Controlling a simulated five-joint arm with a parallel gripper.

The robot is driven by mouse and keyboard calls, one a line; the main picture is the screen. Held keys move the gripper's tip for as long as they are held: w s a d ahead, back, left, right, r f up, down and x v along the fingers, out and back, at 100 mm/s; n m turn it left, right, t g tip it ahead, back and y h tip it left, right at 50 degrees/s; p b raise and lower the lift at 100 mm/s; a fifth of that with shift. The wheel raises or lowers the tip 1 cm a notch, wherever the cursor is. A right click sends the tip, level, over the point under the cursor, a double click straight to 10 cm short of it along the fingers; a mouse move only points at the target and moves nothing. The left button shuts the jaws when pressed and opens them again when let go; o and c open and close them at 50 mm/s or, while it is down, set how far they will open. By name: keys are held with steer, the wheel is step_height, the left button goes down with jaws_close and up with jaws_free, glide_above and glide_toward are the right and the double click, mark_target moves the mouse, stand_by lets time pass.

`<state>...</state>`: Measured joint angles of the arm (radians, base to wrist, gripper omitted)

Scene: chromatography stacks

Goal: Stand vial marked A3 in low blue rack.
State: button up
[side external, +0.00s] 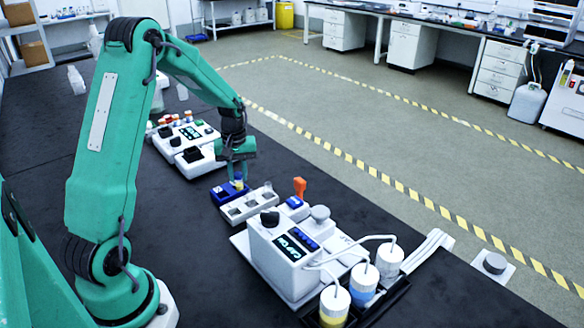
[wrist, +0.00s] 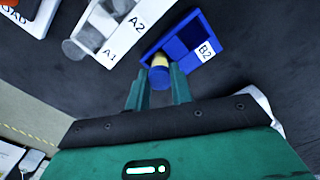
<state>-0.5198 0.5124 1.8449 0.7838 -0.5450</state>
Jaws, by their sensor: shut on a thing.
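My gripper (wrist: 160,88) is shut on a vial (wrist: 159,61) with a blue cap and a yellowish body. In the side external view my gripper (side external: 238,178) is low over the low blue rack (side external: 222,197). The vial is at one end of the blue rack, which shows a B2 label in the wrist view (wrist: 187,62). The other slot in view looks dark and empty. I cannot tell whether the vial's base is inside the rack or just above it. No A3 mark can be read on the vial.
A white rack (side external: 232,213) with clear vials stands beside the blue rack; its labels A1 and A2 show in the wrist view (wrist: 119,40). A white machine with tubes (side external: 290,255) stands nearer, and white devices (side external: 190,160) stand behind. Dark bench left of the racks is clear.

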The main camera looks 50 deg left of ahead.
stand_by(0.3)
steer(key=o, duration=1)
steer(key=shift+o, duration=0.2)
steer(key=shift+r, duration=0.1)
steer(key=shift+r, duration=3.85)
